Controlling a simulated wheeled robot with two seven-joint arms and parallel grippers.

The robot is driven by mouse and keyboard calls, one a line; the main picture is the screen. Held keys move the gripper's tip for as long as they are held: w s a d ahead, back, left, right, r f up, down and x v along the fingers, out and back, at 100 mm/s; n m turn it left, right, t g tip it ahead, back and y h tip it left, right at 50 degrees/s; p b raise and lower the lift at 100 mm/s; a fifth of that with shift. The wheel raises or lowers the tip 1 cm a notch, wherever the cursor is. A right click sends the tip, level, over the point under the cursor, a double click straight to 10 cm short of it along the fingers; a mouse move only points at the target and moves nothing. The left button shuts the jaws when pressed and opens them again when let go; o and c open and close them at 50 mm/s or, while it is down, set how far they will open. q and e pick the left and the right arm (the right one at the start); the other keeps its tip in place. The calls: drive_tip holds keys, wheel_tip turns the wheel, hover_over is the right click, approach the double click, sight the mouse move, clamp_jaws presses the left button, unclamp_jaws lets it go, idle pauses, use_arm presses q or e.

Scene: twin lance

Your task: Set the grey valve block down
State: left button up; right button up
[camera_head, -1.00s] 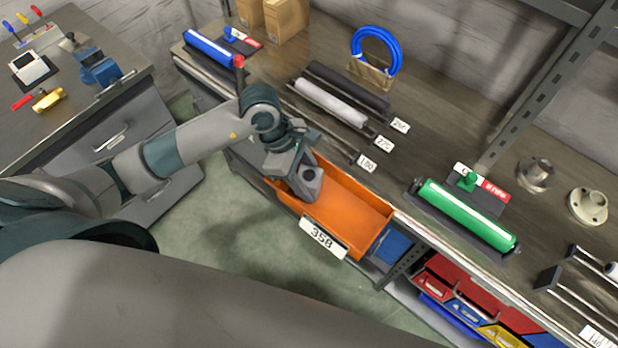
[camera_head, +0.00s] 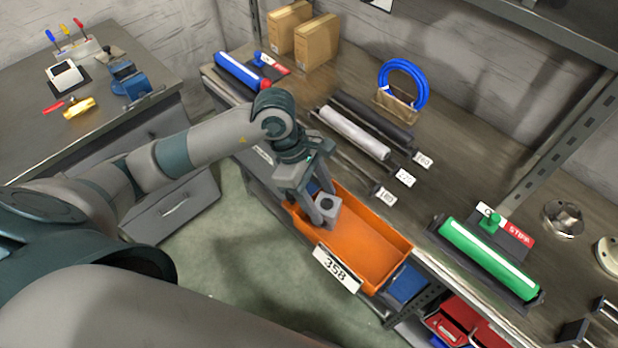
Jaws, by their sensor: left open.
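The grey valve block (camera_head: 327,209) is a small grey cube with a dark round hole in its top. It sits at the left end of the orange bin (camera_head: 362,243), which carries a white label reading 358. My left gripper (camera_head: 318,206) is open, with its fingers around or just beside the block inside the bin. I cannot tell whether a finger touches the block. The block's lower part is hidden by the bin wall. My right gripper is not in view.
The bin juts out from the bench front. Behind it lie rollers (camera_head: 355,133) with number tags, and a green roller (camera_head: 488,258) lies at right. A blue hose coil (camera_head: 404,84) stands at the back. A second bench (camera_head: 60,135) is at left.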

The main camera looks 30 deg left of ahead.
use_arm(q)
drive_tip(key=shift+b+v, duration=1.1)
drive_tip(key=shift+v, duration=2.85)
drive_tip(key=shift+c, duration=0.2)
